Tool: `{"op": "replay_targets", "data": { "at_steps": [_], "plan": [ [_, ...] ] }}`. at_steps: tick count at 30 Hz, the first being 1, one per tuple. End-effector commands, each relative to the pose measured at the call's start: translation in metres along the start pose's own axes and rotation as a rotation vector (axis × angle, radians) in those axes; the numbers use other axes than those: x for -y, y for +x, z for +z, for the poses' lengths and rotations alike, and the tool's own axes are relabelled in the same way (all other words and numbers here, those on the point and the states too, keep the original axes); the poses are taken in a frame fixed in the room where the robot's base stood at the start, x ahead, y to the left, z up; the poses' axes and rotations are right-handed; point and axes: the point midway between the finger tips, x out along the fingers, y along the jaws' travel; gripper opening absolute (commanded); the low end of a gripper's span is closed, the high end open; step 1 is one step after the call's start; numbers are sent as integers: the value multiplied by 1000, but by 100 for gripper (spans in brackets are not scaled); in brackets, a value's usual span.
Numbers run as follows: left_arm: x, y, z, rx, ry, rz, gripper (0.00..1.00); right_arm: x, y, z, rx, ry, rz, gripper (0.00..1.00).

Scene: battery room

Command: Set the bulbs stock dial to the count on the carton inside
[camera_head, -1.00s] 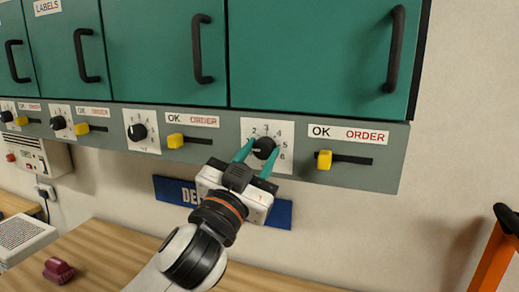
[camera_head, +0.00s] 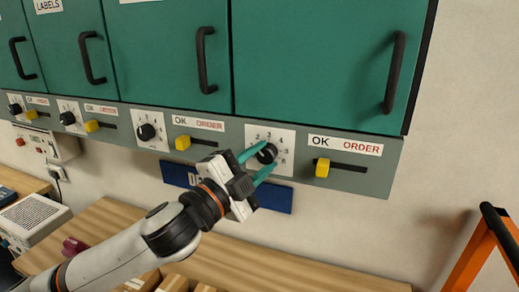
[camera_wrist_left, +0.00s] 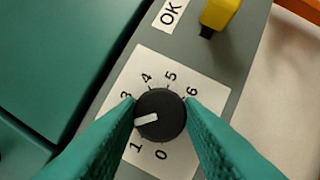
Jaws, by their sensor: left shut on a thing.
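A black dial knob (camera_head: 267,153) sits on a white number plate (camera_head: 285,137) on the grey strip below the rightmost green cabinet door (camera_head: 320,60). My left gripper (camera_head: 258,163) reaches it from the lower left, its teal fingers on either side of the knob. In the left wrist view the fingers are closed on the knob (camera_wrist_left: 164,108), and its white pointer aims left, between the 1 and the 3. The 2 is hidden behind a finger. No bulbs label and no carton show; the door is shut. My right gripper is out of view.
A yellow slider (camera_head: 322,168) under an OK/ORDER label is right of the dial, another yellow slider (camera_head: 183,143) left of it. A blue sign (camera_head: 272,198) is below. Boxes stand over the wooden counter (camera_head: 300,262); an orange frame (camera_head: 490,250) is at right.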

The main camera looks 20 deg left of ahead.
Motion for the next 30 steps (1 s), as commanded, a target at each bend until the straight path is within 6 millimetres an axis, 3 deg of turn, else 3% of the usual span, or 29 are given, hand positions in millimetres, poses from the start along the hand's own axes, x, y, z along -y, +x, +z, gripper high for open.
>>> {"op": "replay_targets", "data": {
  "at_steps": [6,21,22,24,26,30],
  "plan": [
    [-1,0,0,0,53,-24,11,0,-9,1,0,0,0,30],
    [0,0,0,0,68,-30,11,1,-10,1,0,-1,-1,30],
    [0,0,0,0,68,-30,37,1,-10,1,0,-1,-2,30],
    [0,0,0,0,68,-30,48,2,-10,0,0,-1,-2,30],
    [0,0,0,0,68,-29,55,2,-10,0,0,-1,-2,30],
    [0,0,0,0,68,-29,55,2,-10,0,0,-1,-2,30]
  ]
}}
